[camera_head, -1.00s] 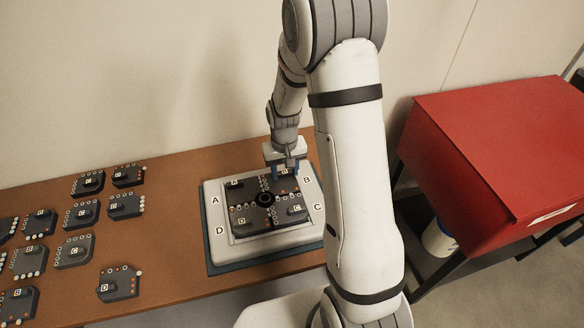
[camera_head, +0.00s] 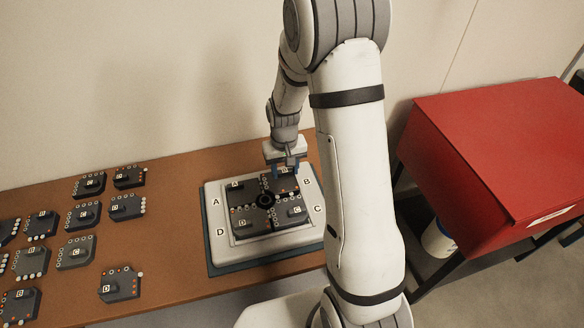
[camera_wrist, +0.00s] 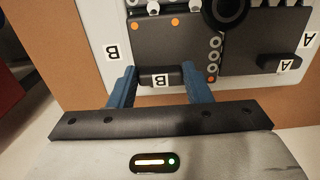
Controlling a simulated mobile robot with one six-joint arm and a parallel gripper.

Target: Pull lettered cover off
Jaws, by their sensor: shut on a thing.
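The square grey fixture (camera_head: 216,217) sits on the brown table, with letters A, B, C and D on its pale frame. It holds dark lettered covers around a black round hub (camera_head: 265,199). The B cover (camera_head: 286,185) is at the far right corner under my gripper (camera_head: 289,168). In the wrist view, my gripper (camera_wrist: 158,82) has its blue fingers on both sides of the B handle (camera_wrist: 160,77), shut on it. The B cover appears slightly raised, but any gap beneath it is hard to see. The A cover (camera_wrist: 251,60) lies beside it.
Several loose lettered covers (camera_head: 86,214) lie on the left of the table (camera_head: 180,262). A red box-like cabinet (camera_head: 495,150) stands to the right on a dark frame. The wall is close behind the table.

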